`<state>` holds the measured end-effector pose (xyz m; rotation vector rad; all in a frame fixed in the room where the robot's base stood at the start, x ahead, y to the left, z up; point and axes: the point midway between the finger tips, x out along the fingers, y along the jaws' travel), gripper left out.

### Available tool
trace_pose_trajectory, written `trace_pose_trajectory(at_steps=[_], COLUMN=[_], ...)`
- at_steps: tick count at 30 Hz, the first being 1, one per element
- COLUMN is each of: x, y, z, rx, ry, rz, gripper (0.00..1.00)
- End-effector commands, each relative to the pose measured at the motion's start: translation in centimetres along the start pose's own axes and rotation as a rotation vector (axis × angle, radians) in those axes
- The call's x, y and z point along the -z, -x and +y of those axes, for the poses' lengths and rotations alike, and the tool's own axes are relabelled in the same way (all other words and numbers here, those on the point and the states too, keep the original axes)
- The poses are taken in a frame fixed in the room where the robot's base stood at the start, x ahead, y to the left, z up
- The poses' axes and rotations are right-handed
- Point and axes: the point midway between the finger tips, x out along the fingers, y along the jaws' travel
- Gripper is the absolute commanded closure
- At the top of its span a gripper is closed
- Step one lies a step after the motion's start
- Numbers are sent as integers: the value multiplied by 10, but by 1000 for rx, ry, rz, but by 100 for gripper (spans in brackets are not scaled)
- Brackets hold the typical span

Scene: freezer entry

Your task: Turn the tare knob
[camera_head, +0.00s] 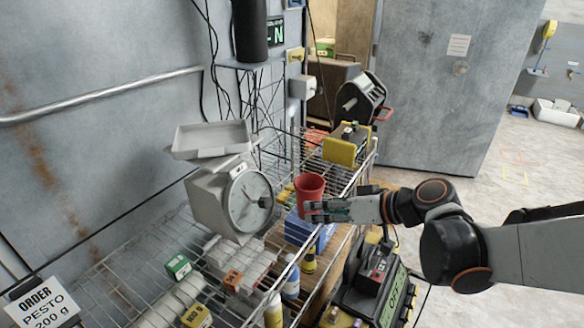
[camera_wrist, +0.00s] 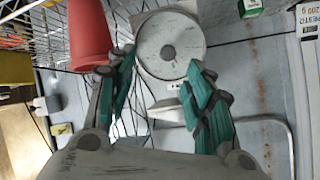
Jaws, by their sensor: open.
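A grey dial scale (camera_head: 215,195) with a flat tray (camera_head: 212,138) on top stands on the wire shelf. Its round pale dial (camera_head: 250,198) faces my gripper. A small dark mark sits on the dial's right part, but I cannot tell whether it is the tare knob. In the wrist view the dial (camera_wrist: 170,45) shows beyond the fingers, with a small dark spot near its middle. My gripper (camera_head: 315,211) is right of the scale, apart from it. In the wrist view my gripper (camera_wrist: 160,60) is open, its green-padded fingers spread with nothing between them.
A red cup (camera_head: 309,187) stands close behind my gripper, and beside the left finger in the wrist view (camera_wrist: 90,35). A blue box (camera_head: 308,232) is below. Bottles and small boxes crowd the front shelf. A yellow item (camera_head: 340,151) stands farther back.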

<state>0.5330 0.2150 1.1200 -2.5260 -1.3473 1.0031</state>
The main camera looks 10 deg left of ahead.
Motion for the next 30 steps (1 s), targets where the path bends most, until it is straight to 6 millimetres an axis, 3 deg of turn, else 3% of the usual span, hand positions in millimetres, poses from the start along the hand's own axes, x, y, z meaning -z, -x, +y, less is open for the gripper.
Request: trace_pose_trajectory(at_steps=[4, 14, 30], x=[8, 13, 22], y=[-24, -47, -143], z=[0, -3, -17], rx=[89, 146, 146], ry=[50, 88, 87], rz=[65, 113, 110], gripper=[52, 52, 52])
